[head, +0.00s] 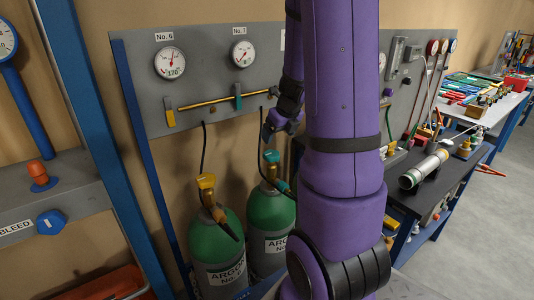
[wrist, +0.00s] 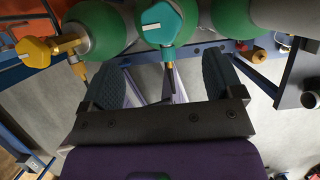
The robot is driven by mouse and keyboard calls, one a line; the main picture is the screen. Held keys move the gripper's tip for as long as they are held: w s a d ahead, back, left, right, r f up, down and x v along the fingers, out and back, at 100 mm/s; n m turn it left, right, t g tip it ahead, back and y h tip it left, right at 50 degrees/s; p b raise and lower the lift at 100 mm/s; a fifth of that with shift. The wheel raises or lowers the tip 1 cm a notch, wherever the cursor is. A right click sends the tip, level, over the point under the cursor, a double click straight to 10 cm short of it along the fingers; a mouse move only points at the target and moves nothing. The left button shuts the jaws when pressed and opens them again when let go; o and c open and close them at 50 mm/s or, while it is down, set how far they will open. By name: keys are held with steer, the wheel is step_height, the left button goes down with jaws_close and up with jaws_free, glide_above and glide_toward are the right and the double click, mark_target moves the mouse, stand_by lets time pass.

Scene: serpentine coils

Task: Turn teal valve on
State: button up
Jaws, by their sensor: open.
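A teal valve knob (head: 272,157) sits on top of the right green cylinder, labelled ARGON. In the wrist view the teal knob (wrist: 158,22) has a white mark and a brass fitting below it. A teal lever (head: 238,97) also hangs on the panel pipe under gauge No. 7. My gripper (wrist: 160,58) is open and empty; its two dark pads are spread either side of the teal knob's line, with the knob just beyond the tips. In the head view my gripper (head: 268,131) is above the knob, partly hidden by my arm. Contact cannot be told.
The left cylinder (head: 217,240) has a yellow valve (head: 206,181), close beside the teal one. A grey panel (head: 140,80) with gauges and a yellow lever (head: 169,118) stands behind. A blue post (head: 100,130) is at left. A dark bench (head: 440,190) is at right.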

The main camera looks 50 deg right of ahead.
mark_target(272, 153)
steer(key=x, duration=0.9)
steer(key=shift+f, duration=0.2)
steer(key=c, duration=0.9)
